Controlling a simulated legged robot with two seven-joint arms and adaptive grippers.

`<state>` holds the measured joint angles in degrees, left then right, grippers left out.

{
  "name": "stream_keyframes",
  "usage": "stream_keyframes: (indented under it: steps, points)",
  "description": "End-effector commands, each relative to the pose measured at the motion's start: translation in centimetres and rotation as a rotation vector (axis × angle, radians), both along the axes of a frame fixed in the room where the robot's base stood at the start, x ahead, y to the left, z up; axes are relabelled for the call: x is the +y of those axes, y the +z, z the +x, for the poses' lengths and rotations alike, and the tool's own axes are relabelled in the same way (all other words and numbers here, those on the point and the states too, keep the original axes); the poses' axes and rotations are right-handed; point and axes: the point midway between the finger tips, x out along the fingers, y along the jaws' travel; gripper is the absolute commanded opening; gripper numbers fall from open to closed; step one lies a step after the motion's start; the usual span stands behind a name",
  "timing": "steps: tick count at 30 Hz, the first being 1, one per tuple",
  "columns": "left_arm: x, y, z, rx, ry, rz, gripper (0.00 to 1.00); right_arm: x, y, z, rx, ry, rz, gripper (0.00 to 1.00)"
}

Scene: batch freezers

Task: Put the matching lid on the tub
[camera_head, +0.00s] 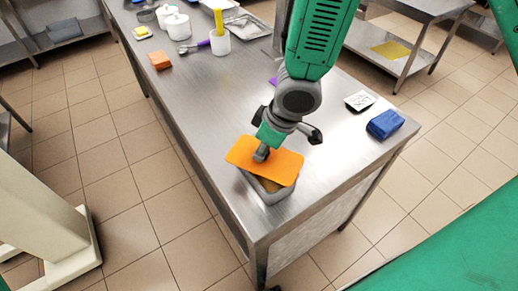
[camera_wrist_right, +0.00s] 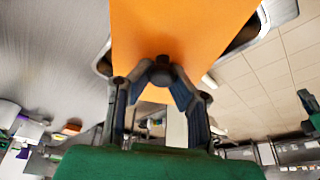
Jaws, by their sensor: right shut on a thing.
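The orange lid (camera_head: 240,152) is a flat rectangular plate with a dark knob (camera_wrist_right: 161,70) on top. My right gripper (camera_head: 262,150) is shut on that knob; the wrist view also shows the gripper (camera_wrist_right: 160,78) around it. The metal tub (camera_head: 268,194) stands near the table's near corner, under the lid. The lid is turned and off-centre against the tub, so tub corners stick out in the wrist view (camera_wrist_right: 104,60). I cannot tell whether lid and rim touch. Most of the tub's opening is hidden. My left gripper is not in view.
The steel table (camera_head: 215,115) is clear left of the tub. A blue block (camera_head: 385,124) and a white card (camera_head: 360,100) lie to the right. A purple piece (camera_head: 272,81) is partly behind my arm. An orange block (camera_head: 160,60) and white containers (camera_head: 220,42) stand farther back.

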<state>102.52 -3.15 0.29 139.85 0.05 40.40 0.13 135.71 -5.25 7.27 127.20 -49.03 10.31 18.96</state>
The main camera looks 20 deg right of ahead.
Motion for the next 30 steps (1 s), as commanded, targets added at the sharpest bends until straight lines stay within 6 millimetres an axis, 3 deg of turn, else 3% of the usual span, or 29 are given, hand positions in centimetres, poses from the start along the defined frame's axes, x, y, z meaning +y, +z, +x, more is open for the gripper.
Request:
stream_keyframes:
  steps: [30]
  points:
    - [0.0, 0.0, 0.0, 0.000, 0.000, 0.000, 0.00, -1.6, -0.5, -0.1, 0.000, 0.001, 0.000, 0.00]
